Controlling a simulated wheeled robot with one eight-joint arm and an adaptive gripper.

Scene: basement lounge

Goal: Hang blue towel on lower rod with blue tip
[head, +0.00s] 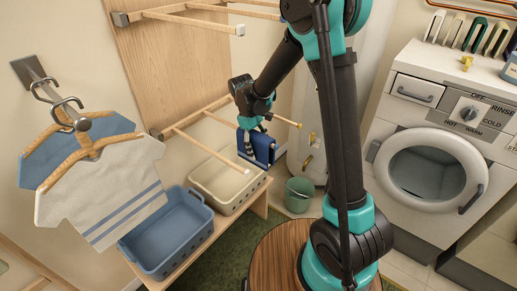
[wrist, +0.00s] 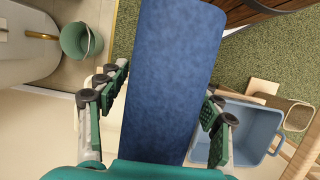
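The blue towel (head: 262,148) hangs in folded form just below my gripper (head: 256,120), among the lower rods at the wooden panel. In the wrist view the towel (wrist: 168,75) is a long blue strip running up between the spread fingers of my gripper (wrist: 165,108). The fingers stand wide apart on either side of it, with narrow gaps showing. One lower rod (head: 287,121) has a yellowish tip and passes by my gripper. The other lower rod (head: 215,154) reaches forward with a pale tip. Whether the towel rests on a rod is hidden; no blue tip is clear.
Upper rods (head: 190,20) stick out above. A cream basket (head: 232,201) and a blue basket (head: 165,240) stand on a bench below. Shirts (head: 100,185) hang at left. A green bucket (head: 298,195), a round wooden table (head: 275,255) and a washing machine (head: 440,130) are to the right.

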